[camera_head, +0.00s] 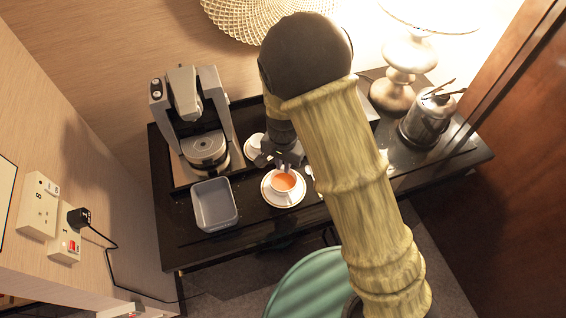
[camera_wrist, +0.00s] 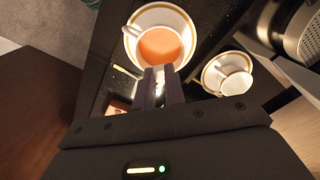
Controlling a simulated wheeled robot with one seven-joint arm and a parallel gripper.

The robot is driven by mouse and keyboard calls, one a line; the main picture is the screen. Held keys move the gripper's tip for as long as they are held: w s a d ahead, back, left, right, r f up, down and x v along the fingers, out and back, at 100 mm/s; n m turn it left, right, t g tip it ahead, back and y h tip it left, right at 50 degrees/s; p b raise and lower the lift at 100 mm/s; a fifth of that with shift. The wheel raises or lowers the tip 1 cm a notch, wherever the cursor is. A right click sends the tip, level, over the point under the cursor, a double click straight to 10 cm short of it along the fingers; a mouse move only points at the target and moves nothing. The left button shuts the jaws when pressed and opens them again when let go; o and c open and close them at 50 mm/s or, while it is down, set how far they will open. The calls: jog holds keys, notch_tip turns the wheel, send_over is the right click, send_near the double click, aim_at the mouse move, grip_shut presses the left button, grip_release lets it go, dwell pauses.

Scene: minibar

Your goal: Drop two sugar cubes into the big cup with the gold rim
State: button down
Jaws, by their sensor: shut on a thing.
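The big cup (camera_head: 284,183) stands upright on its white saucer (camera_head: 269,198) with a gold band, and holds orange-brown tea. In the wrist view the cup (camera_wrist: 131,30) shows just beyond my fingertips. My gripper (camera_head: 283,164) is above the cup's far side, pointing down. In the wrist view my gripper (camera_wrist: 160,70) is shut on a small white sugar cube (camera_wrist: 159,77), partly hidden between the fingers and over the near part of the cup. I cannot tell whether another cube lies in the tea.
A smaller white cup (camera_wrist: 236,82) sits on a saucer beside the big cup. A grey tray (camera_head: 214,205) is left of it, with a coffee machine (camera_head: 189,105) behind. A metal bucket with tongs (camera_head: 428,120) and a lamp (camera_head: 396,90) stand to the right.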

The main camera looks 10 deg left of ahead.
jog(key=shift+f+b, duration=1.65)
jog(key=shift+f, duration=0.5)
jog(key=c, duration=1.4)
grip_release()
notch_tip(320, 180, up, 18)
jog(key=shift+f+b, duration=0.25)
jog(key=shift+b, duration=0.9)
